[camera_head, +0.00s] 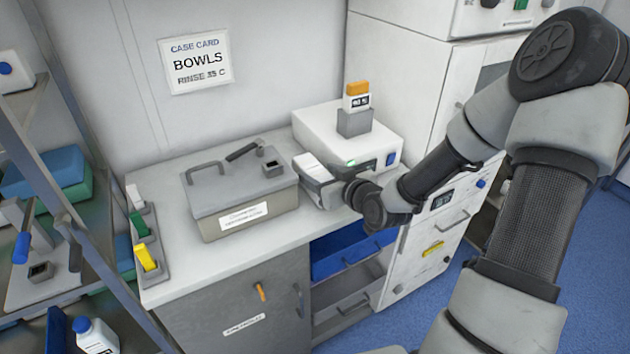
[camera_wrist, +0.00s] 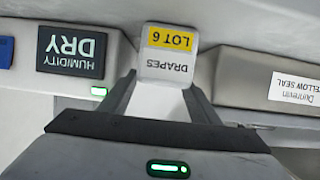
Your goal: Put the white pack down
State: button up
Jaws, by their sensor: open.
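The white pack (camera_wrist: 168,68) has a yellow "LOT 6" band and the word "DRAPES", upside down in the wrist view. It sits between the two fingers of my gripper (camera_wrist: 160,92), which is open around it. In the head view the white pack (camera_head: 307,163) shows in part at my gripper (camera_head: 317,178), between the grey lidded box and the white device on the counter. Its underside is hidden, so I cannot tell whether it touches the counter (camera_head: 207,267).
The grey lidded box (camera_head: 245,198) stands close left of my gripper. The white device (camera_head: 375,150) stands close right, with an orange-topped pack (camera_head: 357,96) in its grey holder. An open blue drawer (camera_head: 335,262) is below.

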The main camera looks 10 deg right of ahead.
aim_at(319, 174)
jog(key=x, duration=0.3)
jog(key=shift+w+f, duration=0.1)
jog(key=shift+f, duration=0.05)
jog(key=shift+c, duration=0.4)
jog(key=c, duration=1)
